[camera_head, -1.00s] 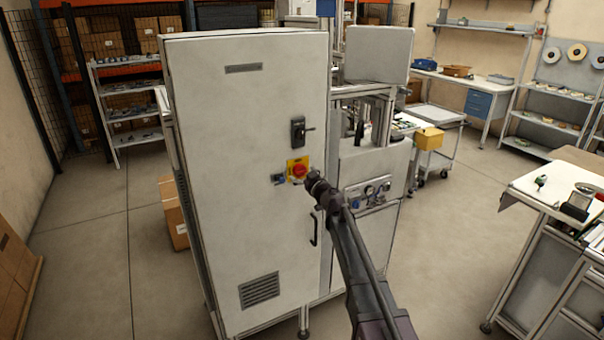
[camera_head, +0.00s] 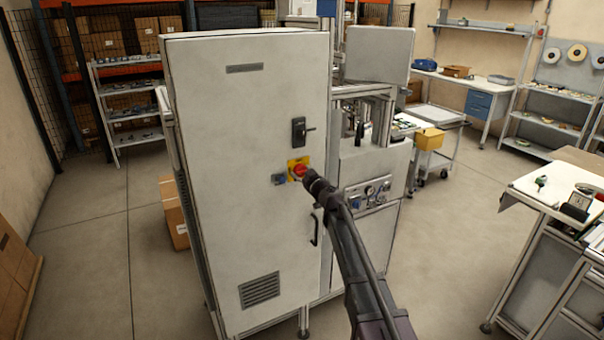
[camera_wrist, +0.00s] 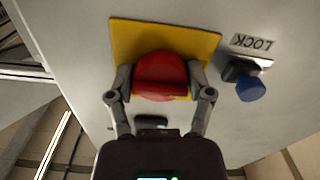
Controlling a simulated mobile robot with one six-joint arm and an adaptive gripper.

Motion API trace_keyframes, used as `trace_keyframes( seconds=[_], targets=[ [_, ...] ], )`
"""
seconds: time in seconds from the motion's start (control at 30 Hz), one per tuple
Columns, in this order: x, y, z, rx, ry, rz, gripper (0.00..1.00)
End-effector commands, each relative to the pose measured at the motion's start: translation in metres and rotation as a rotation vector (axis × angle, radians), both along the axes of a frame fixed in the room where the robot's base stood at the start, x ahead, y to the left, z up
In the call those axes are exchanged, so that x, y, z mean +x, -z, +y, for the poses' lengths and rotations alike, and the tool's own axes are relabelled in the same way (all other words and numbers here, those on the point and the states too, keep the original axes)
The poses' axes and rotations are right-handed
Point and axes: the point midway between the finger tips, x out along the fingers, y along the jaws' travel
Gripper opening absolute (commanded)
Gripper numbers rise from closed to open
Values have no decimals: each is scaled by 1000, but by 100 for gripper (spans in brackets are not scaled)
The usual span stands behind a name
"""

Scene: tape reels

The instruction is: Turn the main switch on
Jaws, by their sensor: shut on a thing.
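The main switch is a red rotary knob (camera_wrist: 160,78) on a yellow plate (camera_wrist: 125,38), mounted on the front door of a tall grey cabinet (camera_head: 240,130). The knob also shows in the head view (camera_head: 298,172), partly covered by my arm's end. My gripper (camera_wrist: 160,90) has one finger on each side of the red knob and is shut on it. The knob's face shows a raised ridge running across the picture. In the head view my gripper (camera_head: 306,174) reaches the knob from the lower right; its fingers are too small to make out there.
A blue knob (camera_wrist: 250,88) sits beside the plate under a label reading LOCK (camera_wrist: 254,43). A black door handle (camera_head: 299,131) is above the switch, and a black pull handle (camera_head: 315,230) is below right. A workbench (camera_head: 560,200) stands at the right, with open floor between.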

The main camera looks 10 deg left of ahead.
Motion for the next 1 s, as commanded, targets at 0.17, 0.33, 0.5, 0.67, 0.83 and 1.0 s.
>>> trace_keyframes(
  seconds=[0.17,0.33,0.5,0.67,0.83,1.0],
  targets=[
    [2,0,0,15,6,10,20],
    [2,0,1,56,7,38,20],
    [2,0,1,134,7,91,20],
    [2,0,2,237,7,160,20],
    [2,-1,3,366,7,247,20],
    [2,-1,3,500,7,337,20]
  ],
)
